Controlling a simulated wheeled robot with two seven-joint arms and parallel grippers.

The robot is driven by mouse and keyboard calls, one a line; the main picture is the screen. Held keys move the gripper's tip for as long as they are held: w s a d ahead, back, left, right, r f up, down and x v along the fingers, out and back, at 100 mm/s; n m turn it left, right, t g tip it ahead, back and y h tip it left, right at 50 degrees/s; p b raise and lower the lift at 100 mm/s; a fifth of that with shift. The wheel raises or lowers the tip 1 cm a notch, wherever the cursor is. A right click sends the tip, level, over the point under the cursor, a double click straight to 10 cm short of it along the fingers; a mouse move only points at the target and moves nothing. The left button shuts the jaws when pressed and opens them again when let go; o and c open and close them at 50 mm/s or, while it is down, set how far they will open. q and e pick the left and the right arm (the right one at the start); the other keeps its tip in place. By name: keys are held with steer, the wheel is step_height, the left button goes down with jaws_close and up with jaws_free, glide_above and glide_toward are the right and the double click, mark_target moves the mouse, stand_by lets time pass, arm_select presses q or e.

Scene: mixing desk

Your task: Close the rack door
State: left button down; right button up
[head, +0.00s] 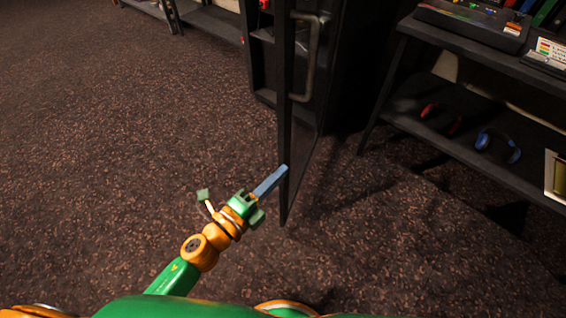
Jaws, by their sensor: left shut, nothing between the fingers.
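The rack door (284,120) stands open and swung out from the dark rack (345,60). I see it nearly edge-on, with a vertical handle (313,60) on its right face. My left gripper (284,170) is shut and empty. Its fingertips are at the door's outer edge, low down, on the left side; I cannot tell if they touch. My right gripper is not in view.
A dark desk (470,50) with a lower shelf stands at the right. Red headphones (440,117) and blue headphones (498,145) lie on that shelf. The carpet (120,140) to the left of the door is clear.

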mark_target(285, 146)
arm_select(q)
steer(key=shift+w+d, duration=0.2)
steer(key=shift+w, duration=1.2)
steer(key=shift+w+d, duration=0.15)
steer(key=shift+w, duration=1.3)
steer(key=shift+w+d, duration=0.2)
steer(key=shift+w, duration=1.2)
